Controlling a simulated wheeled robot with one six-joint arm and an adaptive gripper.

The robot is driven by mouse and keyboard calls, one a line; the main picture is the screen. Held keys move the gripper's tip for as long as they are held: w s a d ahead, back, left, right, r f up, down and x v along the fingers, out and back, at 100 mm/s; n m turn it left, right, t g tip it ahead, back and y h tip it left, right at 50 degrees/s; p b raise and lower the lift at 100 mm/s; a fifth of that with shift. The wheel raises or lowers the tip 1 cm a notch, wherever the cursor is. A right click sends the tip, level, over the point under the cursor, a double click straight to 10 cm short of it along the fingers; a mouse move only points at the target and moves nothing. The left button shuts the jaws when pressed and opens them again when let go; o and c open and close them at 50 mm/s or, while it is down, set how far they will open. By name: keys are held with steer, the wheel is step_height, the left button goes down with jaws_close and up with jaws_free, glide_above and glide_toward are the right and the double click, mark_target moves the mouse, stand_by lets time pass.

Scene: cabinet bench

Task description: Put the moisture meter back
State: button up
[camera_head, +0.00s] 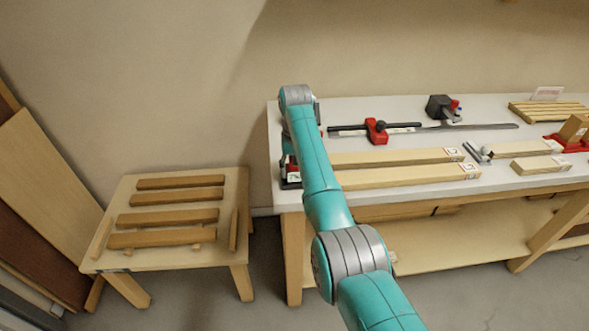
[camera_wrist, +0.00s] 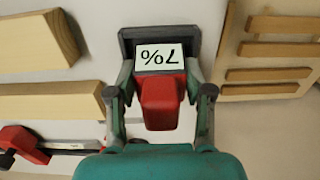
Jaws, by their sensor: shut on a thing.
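The moisture meter (camera_wrist: 158,98) is dark grey and red, with a white display that reads 7%, upside down in the wrist view. My gripper (camera_wrist: 158,92) is shut on its red part, one finger on each side. In the head view part of the meter (camera_head: 291,178) shows at the left end of the bench (camera_head: 400,108), beside my arm. My arm hides the rest of it and the gripper there. I cannot tell whether the meter touches the bench top.
Long wooden bars (camera_head: 400,177) lie right of my arm, with a red and black clamp (camera_head: 376,131) behind them. A low wooden table with slats (camera_head: 168,257) stands left, across a gap.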

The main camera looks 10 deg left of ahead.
steer(key=o, duration=1.3)
steer(key=shift+f, duration=0.1)
steer(key=shift+c, duration=0.2)
step_height(320, 180, up, 12)
steer(key=shift+r, duration=0.15)
